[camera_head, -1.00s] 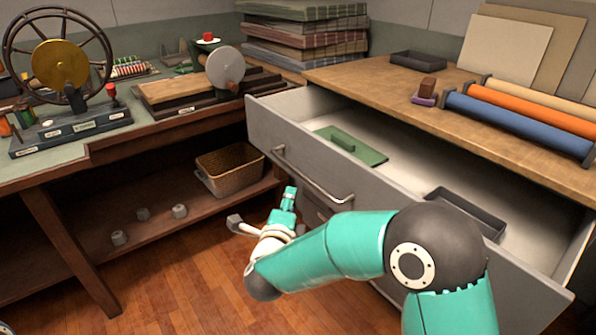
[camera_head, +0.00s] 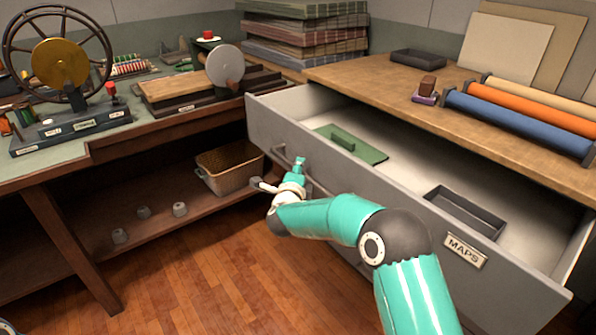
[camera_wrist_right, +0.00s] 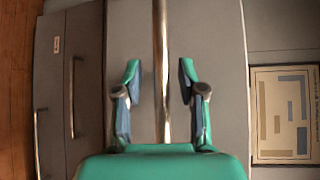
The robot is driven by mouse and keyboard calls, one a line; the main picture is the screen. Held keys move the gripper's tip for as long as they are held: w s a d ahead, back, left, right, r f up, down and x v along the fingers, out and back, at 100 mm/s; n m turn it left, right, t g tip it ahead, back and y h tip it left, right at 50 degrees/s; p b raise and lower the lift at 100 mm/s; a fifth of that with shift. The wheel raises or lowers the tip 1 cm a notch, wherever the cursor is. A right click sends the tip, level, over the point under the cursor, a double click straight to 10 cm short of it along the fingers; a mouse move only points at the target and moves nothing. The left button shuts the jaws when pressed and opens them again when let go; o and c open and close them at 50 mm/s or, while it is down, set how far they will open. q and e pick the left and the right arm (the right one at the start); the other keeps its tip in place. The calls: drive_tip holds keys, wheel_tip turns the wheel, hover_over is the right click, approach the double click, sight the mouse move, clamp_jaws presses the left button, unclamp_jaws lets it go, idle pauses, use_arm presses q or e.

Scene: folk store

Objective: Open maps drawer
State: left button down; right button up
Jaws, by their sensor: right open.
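The grey drawer (camera_head: 385,195) labelled MAPS (camera_head: 466,252) stands pulled well out from under the wooden counter, its inside visible. Its metal bar handle (camera_head: 279,152) is on the front, partly hidden by my right gripper (camera_head: 281,173). In the right wrist view the handle (camera_wrist_right: 160,30) runs lengthwise between the two spread fingers of the gripper (camera_wrist_right: 160,78). I see a gap on both sides of the bar; I cannot tell whether the fingertips reach past it. The right gripper is open and empty. My left gripper is not in view.
Inside the drawer lie a green board with a grip (camera_head: 352,146) and a dark tray (camera_head: 465,212). Rolled tubes (camera_head: 520,120) lie on the counter. A workbench (camera_head: 130,150) with a wicker basket (camera_head: 230,168) below stands left. The floor in front is clear.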

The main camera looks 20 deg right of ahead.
clamp_jaws()
idle(0.4)
drive_tip(key=shift+a+f, duration=0.1)
